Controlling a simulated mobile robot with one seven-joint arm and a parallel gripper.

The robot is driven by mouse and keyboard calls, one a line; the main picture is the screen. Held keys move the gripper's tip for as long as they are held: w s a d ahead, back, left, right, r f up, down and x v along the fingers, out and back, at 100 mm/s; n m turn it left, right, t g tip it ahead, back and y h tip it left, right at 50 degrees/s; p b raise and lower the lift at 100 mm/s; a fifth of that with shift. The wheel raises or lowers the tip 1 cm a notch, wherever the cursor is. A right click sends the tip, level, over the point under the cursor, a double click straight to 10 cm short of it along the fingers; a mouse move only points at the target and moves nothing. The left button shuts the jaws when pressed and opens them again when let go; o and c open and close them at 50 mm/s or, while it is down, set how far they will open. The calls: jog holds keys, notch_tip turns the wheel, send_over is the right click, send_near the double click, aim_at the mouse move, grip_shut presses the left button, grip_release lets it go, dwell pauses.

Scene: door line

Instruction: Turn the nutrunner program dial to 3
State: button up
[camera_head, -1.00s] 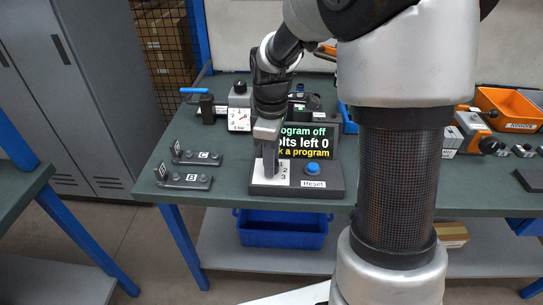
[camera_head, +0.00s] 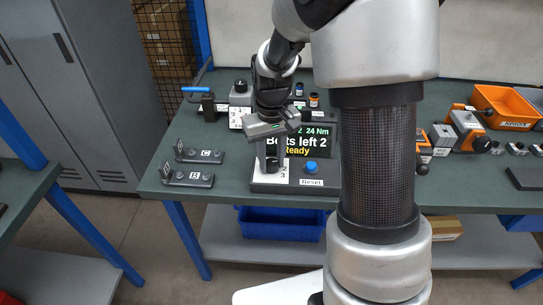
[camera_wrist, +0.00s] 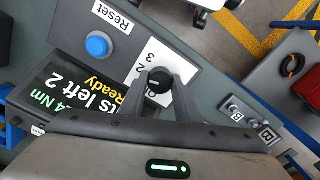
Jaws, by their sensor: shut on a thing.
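The nutrunner program dial (camera_wrist: 159,76) is a small black knob on a white plate (camera_wrist: 139,62) with numbers, of which 2 and 3 show in the wrist view. My gripper (camera_wrist: 160,84) has one finger on each side of the knob and is shut on it. In the head view my gripper (camera_head: 272,160) points down onto the controller box (camera_head: 318,183), and the fingers partly hide the dial. The display (camera_head: 306,142) reads "2 24 Nm", "Bolts left 2" and "Ready"; its top line is partly hidden. I cannot tell exactly where the knob's pointer aims.
A blue Reset button (camera_head: 311,167) sits right of the dial on the same box. Brackets B (camera_head: 188,179) and C (camera_head: 199,155) stand to the left.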

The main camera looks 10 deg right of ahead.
aim_at(272, 162)
jog(key=m+p, duration=0.1)
jog(key=m, duration=0.3)
jog(key=shift+r+m, duration=0.1)
jog(key=shift+m, duration=0.2)
jog(key=shift+m+p, duration=1.1)
jog(key=shift+m, duration=1.2)
jog(key=o, duration=1)
jog(key=shift+o, duration=0.2)
notch_tip(272, 162, up, 17)
jog(key=p, duration=0.3)
jog(key=shift+r, duration=0.15)
